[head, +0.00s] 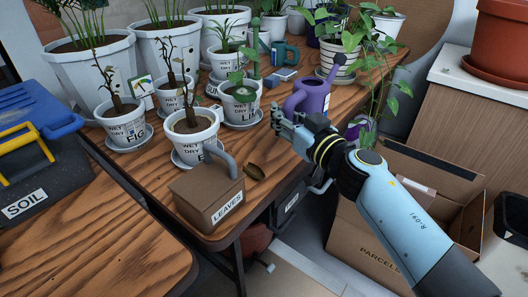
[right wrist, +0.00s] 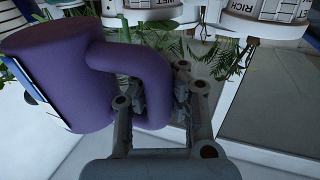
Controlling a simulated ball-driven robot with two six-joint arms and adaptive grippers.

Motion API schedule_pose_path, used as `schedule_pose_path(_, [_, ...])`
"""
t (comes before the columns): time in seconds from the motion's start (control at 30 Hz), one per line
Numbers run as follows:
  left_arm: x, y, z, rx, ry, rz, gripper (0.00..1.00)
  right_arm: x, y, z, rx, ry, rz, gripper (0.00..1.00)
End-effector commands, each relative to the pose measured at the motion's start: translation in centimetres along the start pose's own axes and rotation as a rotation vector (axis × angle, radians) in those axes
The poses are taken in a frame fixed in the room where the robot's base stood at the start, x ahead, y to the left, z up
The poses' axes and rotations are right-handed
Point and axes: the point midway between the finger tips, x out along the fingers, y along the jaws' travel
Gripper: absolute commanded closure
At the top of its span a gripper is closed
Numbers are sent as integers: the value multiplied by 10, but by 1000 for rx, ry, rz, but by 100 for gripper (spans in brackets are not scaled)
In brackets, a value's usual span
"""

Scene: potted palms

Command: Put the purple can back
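The purple can (head: 308,97), a watering can with a long spout to the right, is near the right edge of the wooden table in the head view. My right gripper (head: 284,117) is at its left, handle side. In the right wrist view the purple can (right wrist: 58,75) fills the left, and its curved handle passes between the fingers of my right gripper (right wrist: 160,95). The fingers appear closed about the handle, with a pad at each side. I cannot tell whether the can's base touches the table. My left gripper is not in view.
Several labelled white pots (head: 194,135) crowd the wooden table (head: 150,185). A LEAVES box (head: 205,200) stands at its front corner. A teal can (head: 284,53) is farther back. An open cardboard box (head: 345,235) is on the floor to the right. Leafy vines (head: 385,95) hang near the purple can.

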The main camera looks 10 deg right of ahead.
Motion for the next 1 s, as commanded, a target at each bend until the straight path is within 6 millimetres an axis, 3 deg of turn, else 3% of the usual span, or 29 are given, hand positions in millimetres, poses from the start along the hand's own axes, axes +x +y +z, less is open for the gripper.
schedule_pose_path(0.03, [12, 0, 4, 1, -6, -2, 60, 5, -11, 13, 3, 2, 0, 100])
schedule_pose_path(0.1, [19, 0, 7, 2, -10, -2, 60, 11, -24, 19, 2, 2, 0, 100])
schedule_pose_path(0.3, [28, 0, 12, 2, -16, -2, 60, 18, -40, 27, -3, 2, 1, 100])
schedule_pose_path(0.43, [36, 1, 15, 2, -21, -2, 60, 19, -41, 36, -3, 1, 1, 100])
schedule_pose_path(0.67, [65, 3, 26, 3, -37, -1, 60, 18, -41, 69, -2, -1, 0, 100])
schedule_pose_path(1.0, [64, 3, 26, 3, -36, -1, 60, 19, -41, 67, -2, 2, 0, 100])
